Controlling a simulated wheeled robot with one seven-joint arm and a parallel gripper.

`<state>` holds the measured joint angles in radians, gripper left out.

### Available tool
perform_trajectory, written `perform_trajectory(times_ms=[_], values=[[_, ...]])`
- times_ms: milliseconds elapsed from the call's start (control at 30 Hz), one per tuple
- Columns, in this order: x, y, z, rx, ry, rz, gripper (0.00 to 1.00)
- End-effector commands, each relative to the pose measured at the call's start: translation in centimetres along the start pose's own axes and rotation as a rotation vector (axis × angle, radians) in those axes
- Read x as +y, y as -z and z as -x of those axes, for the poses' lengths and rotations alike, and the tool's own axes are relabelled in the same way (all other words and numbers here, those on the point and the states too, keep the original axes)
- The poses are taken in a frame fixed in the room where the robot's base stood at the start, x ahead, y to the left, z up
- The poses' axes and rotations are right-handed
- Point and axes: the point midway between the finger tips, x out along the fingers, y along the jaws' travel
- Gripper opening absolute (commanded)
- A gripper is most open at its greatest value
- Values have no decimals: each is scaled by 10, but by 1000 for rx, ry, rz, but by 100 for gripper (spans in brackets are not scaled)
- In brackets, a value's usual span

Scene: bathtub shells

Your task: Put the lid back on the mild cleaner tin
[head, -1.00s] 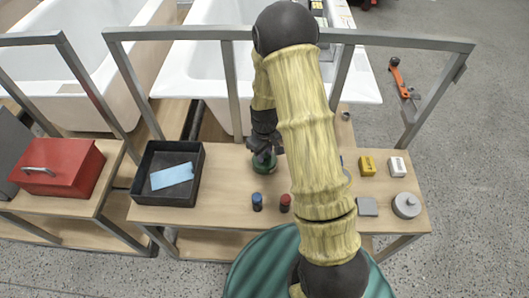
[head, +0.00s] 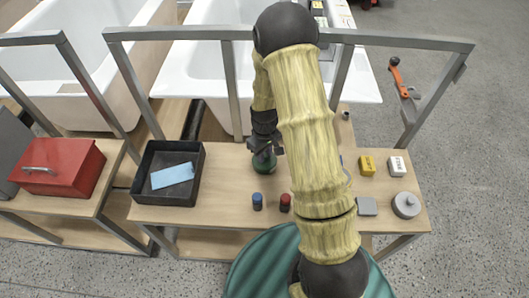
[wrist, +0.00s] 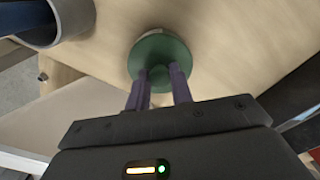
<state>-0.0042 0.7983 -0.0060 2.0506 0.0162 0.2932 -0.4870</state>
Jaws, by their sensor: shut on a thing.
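A round green lid (head: 263,165) with a small knob is on the table or just above it, left of my arm; I cannot tell which. My gripper (head: 265,151) is above it, shut on its knob. In the wrist view my gripper (wrist: 159,76) has a finger on each side of the knob, with the green disc (wrist: 160,50) spread around it. A grey open round container (wrist: 42,22), perhaps the tin, shows at the wrist view's upper left. In the head view my arm covers most of that area. I cannot read a label.
A black tray (head: 143,188) with a blue cloth (head: 172,175) stands at left. Blue (head: 257,201) and red (head: 285,202) small cylinders stand in front.

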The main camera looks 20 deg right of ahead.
Motion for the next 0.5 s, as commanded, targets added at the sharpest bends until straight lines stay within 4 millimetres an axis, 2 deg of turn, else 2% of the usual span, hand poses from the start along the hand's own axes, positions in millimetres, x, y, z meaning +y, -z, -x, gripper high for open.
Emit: perform_trajectory(times_ms=[333, 367, 467, 500], values=[[0, 0, 0, 0, 0, 0, 0], [0, 0, 0, 0, 0, 0, 26], [0, 0, 0, 0, 0, 0, 46], [0, 0, 0, 0, 0, 0, 48]])
